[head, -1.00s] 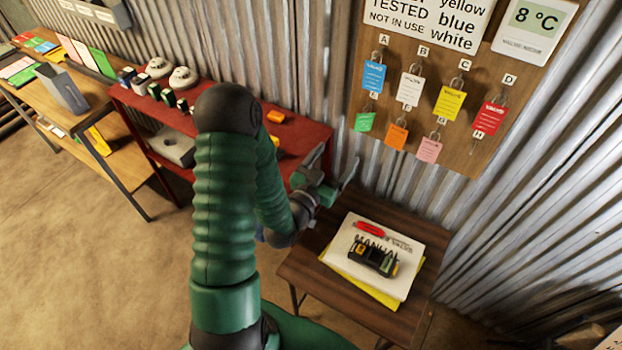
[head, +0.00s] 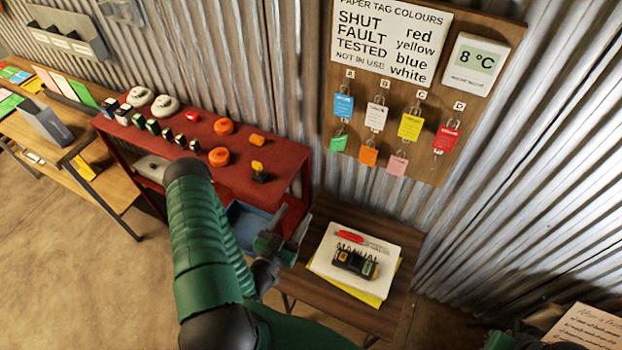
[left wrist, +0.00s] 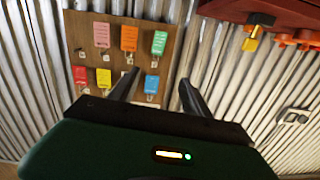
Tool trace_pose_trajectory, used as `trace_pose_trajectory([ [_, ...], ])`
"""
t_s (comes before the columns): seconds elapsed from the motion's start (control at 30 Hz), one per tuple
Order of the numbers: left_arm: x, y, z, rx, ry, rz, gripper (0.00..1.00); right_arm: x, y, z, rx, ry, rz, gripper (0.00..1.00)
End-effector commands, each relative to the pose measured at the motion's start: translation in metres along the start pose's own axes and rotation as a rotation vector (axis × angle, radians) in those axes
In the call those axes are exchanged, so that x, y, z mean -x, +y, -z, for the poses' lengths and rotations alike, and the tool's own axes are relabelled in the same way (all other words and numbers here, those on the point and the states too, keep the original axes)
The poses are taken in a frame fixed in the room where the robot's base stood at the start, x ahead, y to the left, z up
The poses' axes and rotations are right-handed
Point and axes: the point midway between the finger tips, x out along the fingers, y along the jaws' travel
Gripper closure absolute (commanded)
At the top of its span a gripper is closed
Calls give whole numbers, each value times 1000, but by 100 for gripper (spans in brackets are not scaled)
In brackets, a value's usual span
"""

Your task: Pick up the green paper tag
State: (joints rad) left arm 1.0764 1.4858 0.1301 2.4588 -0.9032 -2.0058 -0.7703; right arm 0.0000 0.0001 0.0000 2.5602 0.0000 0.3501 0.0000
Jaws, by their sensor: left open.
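The green paper tag (head: 338,143) hangs at the lower left of the brown wall board (head: 431,168), below the blue tag (head: 343,105). In the left wrist view, which shows the board upside down, the green tag (left wrist: 160,43) is at the board's upper right. My left gripper (head: 291,219) is open and empty, in front of the red shelf's right end in the picture, apart from the tag. In the left wrist view its two fingers (left wrist: 157,88) point towards the board, with the green tag beyond the gap between them. My right gripper is not seen.
Orange (head: 368,156) and pink (head: 397,163) tags hang right of the green one. The red shelf (head: 285,165) carries knobs and small blocks. A small brown table (head: 385,322) holds a manual (head: 325,262) and a black device (head: 355,262). A blue bin (head: 243,215) is behind my arm.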

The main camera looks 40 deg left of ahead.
Motion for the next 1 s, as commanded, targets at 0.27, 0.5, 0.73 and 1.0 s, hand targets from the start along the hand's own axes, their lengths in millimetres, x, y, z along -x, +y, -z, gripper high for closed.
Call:
trace_pose_trajectory([
  [0.27, -118, 28, -6, -115, 33, 193, 44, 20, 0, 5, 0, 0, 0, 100],
  [0.5, -167, 84, 17, -22, 44, 469, 44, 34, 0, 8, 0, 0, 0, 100],
  [0.73, -162, 122, 21, 77, 0, 637, 44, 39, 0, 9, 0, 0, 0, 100],
  [1.0, -191, 97, 9, 89, -15, 664, 44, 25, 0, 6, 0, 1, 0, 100],
])
